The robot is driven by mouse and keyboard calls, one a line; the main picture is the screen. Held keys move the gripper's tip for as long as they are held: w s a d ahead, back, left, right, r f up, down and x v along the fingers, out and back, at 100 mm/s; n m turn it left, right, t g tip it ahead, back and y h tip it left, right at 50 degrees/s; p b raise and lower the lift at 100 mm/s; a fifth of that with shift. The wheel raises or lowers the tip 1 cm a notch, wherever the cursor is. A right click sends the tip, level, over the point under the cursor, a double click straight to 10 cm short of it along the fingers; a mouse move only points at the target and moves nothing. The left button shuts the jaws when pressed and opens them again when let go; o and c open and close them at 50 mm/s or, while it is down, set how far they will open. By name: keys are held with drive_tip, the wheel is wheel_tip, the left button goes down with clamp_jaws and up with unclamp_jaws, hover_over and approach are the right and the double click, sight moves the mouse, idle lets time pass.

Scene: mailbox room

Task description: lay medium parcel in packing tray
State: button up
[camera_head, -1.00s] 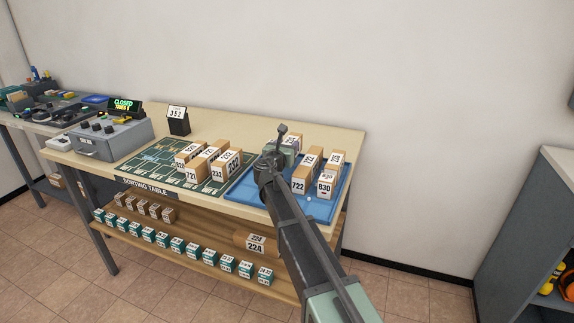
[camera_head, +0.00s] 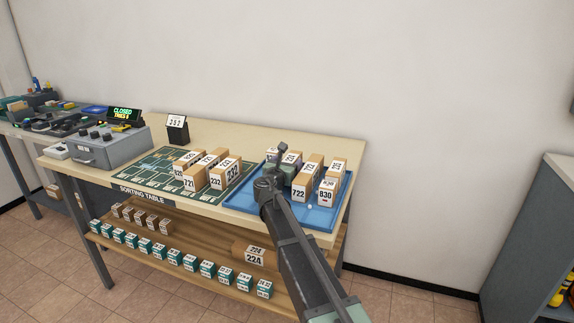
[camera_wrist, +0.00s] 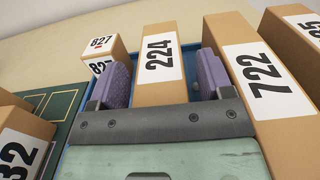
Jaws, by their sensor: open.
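Parcel 224, a brown box with a white label (camera_wrist: 160,57), lies between the two purple fingers of my gripper (camera_wrist: 160,82) in the wrist view. In the head view my gripper (camera_head: 276,163) is low over the left part of the blue packing tray (camera_head: 312,216). Parcel 224 appears to lie in the tray; its underside is hidden. Which parcel counts as medium is not marked.
Parcel 830 (camera_head: 326,193) is at the tray's right. Parcels 721 (camera_head: 190,180) and 232 (camera_head: 217,180) stand on the green sorting mat (camera_head: 150,172). Another box (camera_head: 255,255) is on the lower shelf.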

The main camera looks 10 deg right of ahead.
drive_tip(key=v, duration=1.2)
drive_tip(key=shift+r, duration=0.1)
